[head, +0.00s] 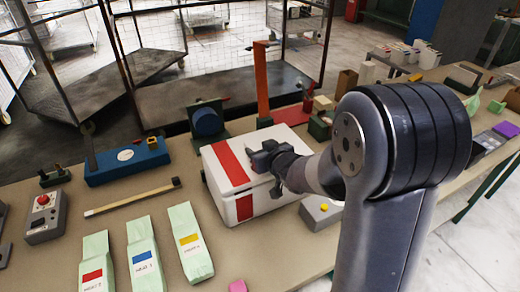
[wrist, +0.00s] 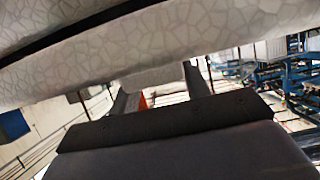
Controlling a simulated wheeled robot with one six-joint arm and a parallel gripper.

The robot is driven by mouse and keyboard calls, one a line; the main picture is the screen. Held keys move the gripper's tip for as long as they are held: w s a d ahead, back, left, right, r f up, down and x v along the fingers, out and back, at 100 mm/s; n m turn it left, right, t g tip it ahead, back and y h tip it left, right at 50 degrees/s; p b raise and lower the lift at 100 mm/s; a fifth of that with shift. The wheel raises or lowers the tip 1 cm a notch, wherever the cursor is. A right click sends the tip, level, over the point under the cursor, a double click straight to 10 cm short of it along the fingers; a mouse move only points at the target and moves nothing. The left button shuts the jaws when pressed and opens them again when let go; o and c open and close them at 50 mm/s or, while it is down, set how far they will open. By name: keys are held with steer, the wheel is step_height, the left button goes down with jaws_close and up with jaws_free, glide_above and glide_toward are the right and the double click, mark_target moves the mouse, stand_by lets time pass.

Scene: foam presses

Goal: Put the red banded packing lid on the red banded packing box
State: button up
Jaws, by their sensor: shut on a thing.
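The red banded packing lid (head: 232,166) is a white slab with a red band across its top. It lies over the red banded packing box (head: 243,207), whose white side carries a matching red band. The lid and box look lined up; a thin seam runs between them, and I cannot tell whether they touch all round. My gripper (head: 268,165) is over the near right part of the lid, shut on the lid. In the wrist view, white foam (wrist: 230,40) with a dark gap fills the top, and the gripper's fingers (wrist: 155,85) show below it. The fingertips' contact is partly hidden.
Three pale green packets (head: 144,255) lie front left on the bench. A grey button box (head: 43,215), a blue toolbox (head: 127,160) and a dark press with a blue disc (head: 206,120) stand nearby. A grey device (head: 322,212) sits close to the box's right.

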steer(key=shift+f, duration=0.15)
steer(key=o, duration=1)
steer(key=shift+o, duration=0.2)
steer(key=v, duration=1.1)
steer(key=shift+p, duration=0.45)
steer(key=x, duration=1)
steer(key=shift+w+a+r, duration=0.2)
steer(key=shift+w+r, duration=0.05)
steer(key=shift+w, duration=0.25)
steer(key=shift+r+p, duration=0.65)
steer(key=shift+r, duration=0.05)
